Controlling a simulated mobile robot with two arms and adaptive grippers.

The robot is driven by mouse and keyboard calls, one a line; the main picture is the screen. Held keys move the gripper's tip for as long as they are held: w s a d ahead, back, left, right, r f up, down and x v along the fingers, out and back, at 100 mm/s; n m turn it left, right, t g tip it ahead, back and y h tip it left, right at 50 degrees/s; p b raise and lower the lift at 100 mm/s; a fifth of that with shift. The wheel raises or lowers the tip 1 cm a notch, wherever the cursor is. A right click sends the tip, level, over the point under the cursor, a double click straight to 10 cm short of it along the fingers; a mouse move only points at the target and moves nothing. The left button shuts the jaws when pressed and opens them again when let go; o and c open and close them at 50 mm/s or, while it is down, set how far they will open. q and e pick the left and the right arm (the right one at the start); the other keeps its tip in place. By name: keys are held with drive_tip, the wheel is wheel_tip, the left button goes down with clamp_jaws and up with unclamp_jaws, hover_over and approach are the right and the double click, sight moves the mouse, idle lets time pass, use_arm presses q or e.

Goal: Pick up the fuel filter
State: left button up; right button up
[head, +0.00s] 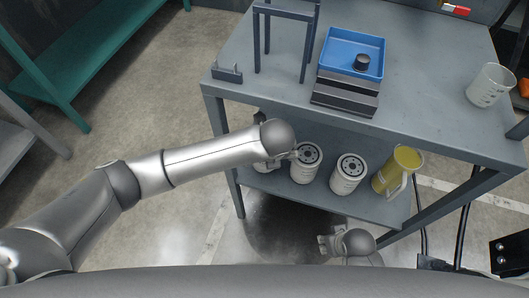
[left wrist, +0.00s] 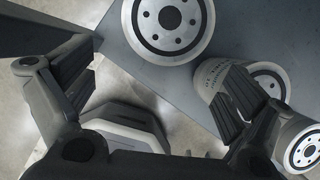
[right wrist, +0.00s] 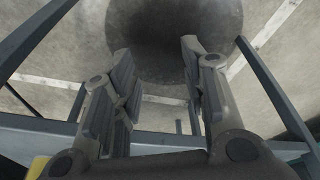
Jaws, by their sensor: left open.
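In the left wrist view my left gripper (left wrist: 155,88) is open, with one filter top (left wrist: 167,28) beyond the gap and another filter (left wrist: 215,78) partly behind the right finger. My right gripper (right wrist: 158,65) is open and empty, low in front of the shelf (head: 330,240).
A jug of yellow liquid (head: 400,170) stands on the lower shelf (head: 385,211), right of the filters. The tabletop above (head: 425,75) carries a blue tray (head: 343,43), a dark frame and a glass beaker (head: 489,86). Table legs flank the shelf.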

use_arm(q)
drive_tip(key=w, duration=0.4)
drive_tip(key=shift+w+a, duration=0.1)
drive_tip(key=shift+a, duration=0.25)
drive_tip(key=shift+b+x, duration=0.4)
drive_tip(key=shift+x, duration=0.75)
drive_tip(key=shift+w+f, duration=0.15)
drive_tip(key=shift+f, duration=0.2)
use_arm(e)
drive_tip(key=r, duration=0.3)
drive_tip(key=shift+w+r, duration=0.15)
drive_tip(key=shift+w, duration=0.1)
use_arm(q)
drive_tip(key=c, duration=1.6)
drive_tip(key=shift+c, duration=0.7)
drive_tip(key=shift+r, duration=0.1)
